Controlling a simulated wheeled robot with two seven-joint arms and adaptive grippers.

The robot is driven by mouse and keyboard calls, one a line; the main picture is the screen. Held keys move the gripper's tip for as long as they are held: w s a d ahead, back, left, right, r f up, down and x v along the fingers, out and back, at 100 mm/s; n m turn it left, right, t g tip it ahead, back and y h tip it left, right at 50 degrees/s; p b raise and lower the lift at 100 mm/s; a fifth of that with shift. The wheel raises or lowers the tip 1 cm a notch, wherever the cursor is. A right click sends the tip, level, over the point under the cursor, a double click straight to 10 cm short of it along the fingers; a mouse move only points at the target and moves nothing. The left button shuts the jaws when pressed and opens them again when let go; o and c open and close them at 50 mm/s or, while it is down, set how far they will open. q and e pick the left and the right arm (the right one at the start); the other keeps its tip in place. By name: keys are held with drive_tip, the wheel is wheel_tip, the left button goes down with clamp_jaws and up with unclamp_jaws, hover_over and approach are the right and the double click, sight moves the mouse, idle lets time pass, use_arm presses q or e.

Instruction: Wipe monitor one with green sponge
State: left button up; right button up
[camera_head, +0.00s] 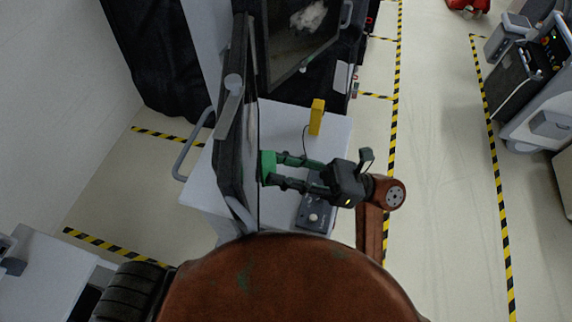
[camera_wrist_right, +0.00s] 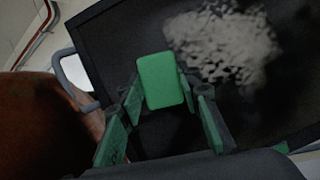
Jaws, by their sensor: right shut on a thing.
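The green sponge (camera_head: 267,167) is in my right gripper (camera_head: 275,170), whose fingers are shut on it. In the head view the sponge is at the screen side of a monitor (camera_head: 237,130) seen nearly edge-on; I cannot tell whether it touches. In the right wrist view the sponge (camera_wrist_right: 163,82) is between the fingers of my right gripper (camera_wrist_right: 165,105), in front of the dark monitor screen (camera_wrist_right: 120,40). A pale grey smudge (camera_wrist_right: 225,45) shows on the screen, up and right of the sponge. My left gripper is not in view.
The monitor stands over a white cart top (camera_head: 285,120) with a yellow object (camera_head: 317,117) and a dark control panel (camera_head: 313,212). Another screen with a white smudge (camera_head: 309,17) is behind. Open floor with striped tape lies right; another machine (camera_head: 530,85) is far right.

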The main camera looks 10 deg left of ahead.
drive_tip(key=shift+a, duration=0.2)
drive_tip(key=shift+s+a, duration=0.25)
drive_tip(key=shift+a, duration=0.45)
